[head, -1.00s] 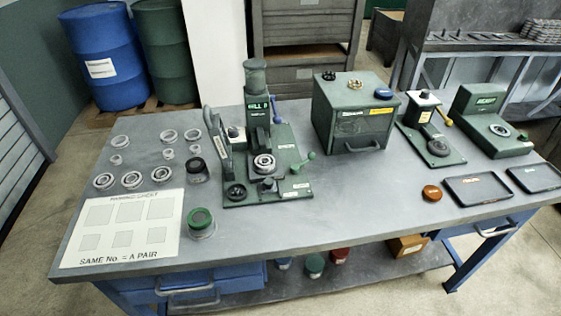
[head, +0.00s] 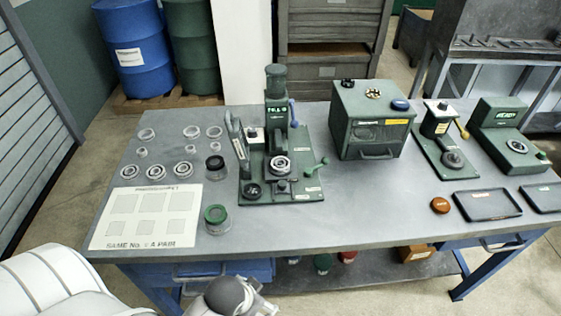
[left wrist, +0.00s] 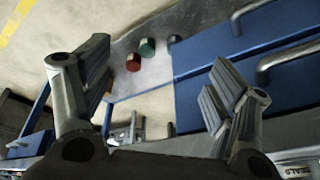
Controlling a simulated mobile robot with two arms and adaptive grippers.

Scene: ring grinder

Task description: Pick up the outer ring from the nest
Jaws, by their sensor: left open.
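A metal ring (head: 280,165) sits in the nest of the green press-like machine (head: 296,187), in the middle of the table. Its outer and inner parts are too small to tell apart. My left gripper (head: 262,297) is at the bottom of the head view, in front of the table's front edge and well short of the machine. In the left wrist view my left gripper (left wrist: 160,85) is open and empty, with its two fingers wide apart. My right gripper is not in view.
Several loose rings (head: 155,171) lie at the table's left, behind a white sheet (head: 147,240). A green-topped cup (head: 216,220) stands between sheet and machine. A green box (head: 372,120) and trays (head: 488,205) are to the right. Blue drawers (left wrist: 240,85) are below the tabletop.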

